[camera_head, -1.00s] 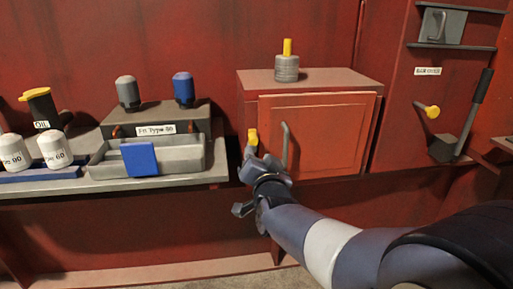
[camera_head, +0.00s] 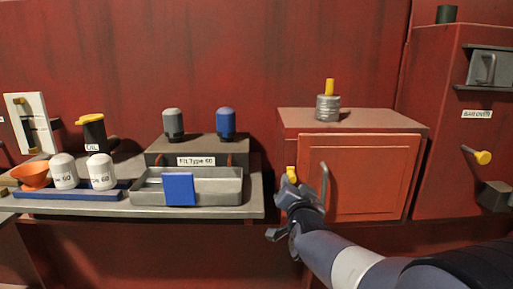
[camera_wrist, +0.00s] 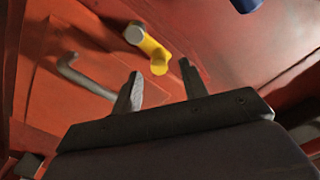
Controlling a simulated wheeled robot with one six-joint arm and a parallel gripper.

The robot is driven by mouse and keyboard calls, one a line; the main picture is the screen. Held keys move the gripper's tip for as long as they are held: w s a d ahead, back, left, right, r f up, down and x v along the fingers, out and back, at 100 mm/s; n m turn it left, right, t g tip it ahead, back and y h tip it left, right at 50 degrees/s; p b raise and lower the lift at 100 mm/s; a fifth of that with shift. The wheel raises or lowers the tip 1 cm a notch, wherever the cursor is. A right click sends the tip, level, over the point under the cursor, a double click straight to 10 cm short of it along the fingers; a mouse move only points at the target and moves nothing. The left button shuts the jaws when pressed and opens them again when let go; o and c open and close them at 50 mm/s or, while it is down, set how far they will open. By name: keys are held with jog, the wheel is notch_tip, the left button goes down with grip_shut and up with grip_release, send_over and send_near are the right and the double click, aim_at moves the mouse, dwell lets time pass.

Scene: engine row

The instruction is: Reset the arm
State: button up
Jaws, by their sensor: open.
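My arm reaches in from the lower right in the head view. My gripper (camera_head: 282,213) is in front of the left edge of the red cabinet (camera_head: 360,178), low beside its door. In the wrist view the two dark fingers of my gripper (camera_wrist: 160,90) stand apart with nothing between them. A yellow-tipped handle (camera_head: 291,174) on the cabinet shows just above the gripper; in the wrist view this yellow handle (camera_wrist: 152,50) lies beyond the fingertips.
A grey shelf (camera_head: 230,211) on the left carries a grey tray (camera_head: 215,190) with a blue block, two filters on a box, white filters (camera_head: 102,172) and an orange funnel (camera_head: 32,176). A grey cylinder (camera_head: 328,108) stands on the cabinet. A yellow knob (camera_head: 482,157) sticks out at right.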

aim_at(294, 174)
jog(key=w, duration=0.5)
jog(key=shift+w+d, duration=0.1)
jog(key=shift+w, duration=0.05)
jog(key=shift+s+r, duration=0.1)
jog(key=shift+s, duration=0.1)
jog(key=s+p, duration=0.1)
jog(key=s, duration=1)
jog(key=w+b, duration=0.1)
jog(key=w, duration=1)
jog(key=shift+w, duration=0.3)
jog(key=shift+s+d+m+b, duration=0.25)
jog(key=shift+m+b, duration=0.15)
jog(key=shift+m, duration=0.3)
